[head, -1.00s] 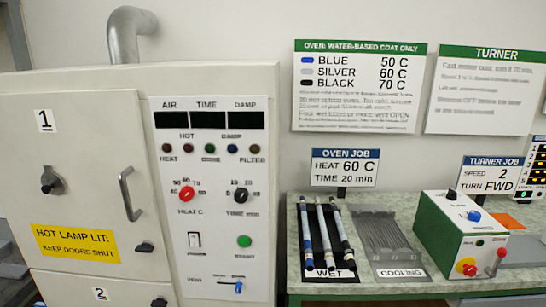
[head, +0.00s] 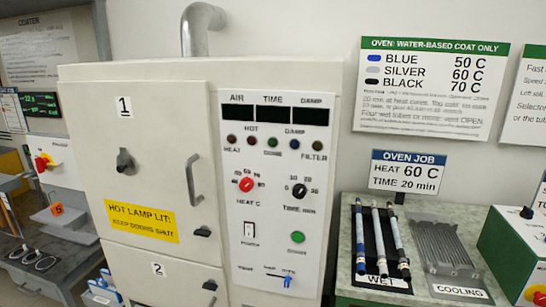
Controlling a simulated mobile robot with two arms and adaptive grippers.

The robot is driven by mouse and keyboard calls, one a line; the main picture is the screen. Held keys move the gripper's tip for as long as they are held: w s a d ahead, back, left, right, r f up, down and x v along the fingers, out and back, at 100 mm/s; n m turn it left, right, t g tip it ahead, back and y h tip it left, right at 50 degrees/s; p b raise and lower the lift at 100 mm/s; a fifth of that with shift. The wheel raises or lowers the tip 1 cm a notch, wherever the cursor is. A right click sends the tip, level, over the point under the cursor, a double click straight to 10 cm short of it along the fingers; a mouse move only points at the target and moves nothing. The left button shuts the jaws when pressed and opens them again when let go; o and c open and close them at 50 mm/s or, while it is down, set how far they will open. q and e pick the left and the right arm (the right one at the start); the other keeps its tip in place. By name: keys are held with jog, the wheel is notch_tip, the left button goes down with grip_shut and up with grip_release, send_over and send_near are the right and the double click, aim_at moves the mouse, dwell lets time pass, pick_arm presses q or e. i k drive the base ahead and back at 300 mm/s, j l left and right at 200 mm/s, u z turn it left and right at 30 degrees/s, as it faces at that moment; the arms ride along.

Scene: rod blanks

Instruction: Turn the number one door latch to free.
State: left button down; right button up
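The upper oven door (head: 150,200), marked with a number 1 label (head: 124,107), is shut on the cream oven cabinet. A small black latch (head: 203,231) sits at its lower right edge, below the grey bar handle (head: 194,182). It looks roughly horizontal; its exact setting is too small to tell. A dark knob on a grey round plate (head: 125,161) is on the door's left part. Neither of my grippers is in view.
Door 2 (head: 158,269) with its own black latch (head: 210,285) is below. The control panel (head: 272,180) is right of the doors. Rods lie on the WET rack (head: 383,285), beside the COOLING rack (head: 442,245). A coater bench (head: 60,245) stands at left.

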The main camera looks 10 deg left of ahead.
aim_at(204, 231)
jog(key=u, duration=1.2)
